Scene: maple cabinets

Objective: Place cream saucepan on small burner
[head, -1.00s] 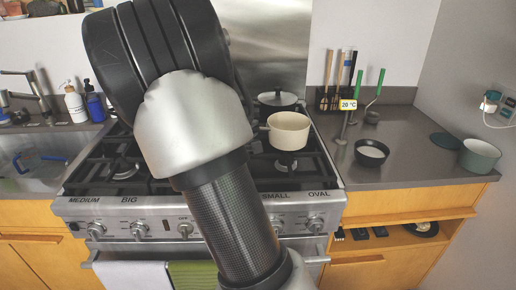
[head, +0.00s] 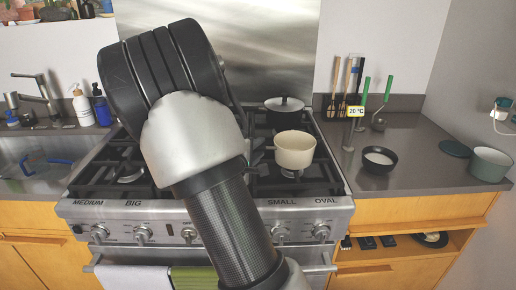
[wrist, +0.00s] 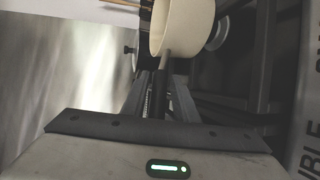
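The cream saucepan (head: 295,150) is upright over the front right of the stove, behind the SMALL label (head: 282,202). It covers most of the small burner beneath, and I cannot tell whether its base touches the grate. In the wrist view the saucepan (wrist: 187,25) is at the top, with its handle (wrist: 165,65) pointing back between my fingers. My gripper (wrist: 161,88) appears shut on that handle. In the head view my own arm hides the gripper and the middle of the stove.
On the right counter are a black bowl (head: 379,160), a green pot (head: 490,164) and a utensil holder (head: 340,107) with several utensils. The sink (head: 40,160) is at the left.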

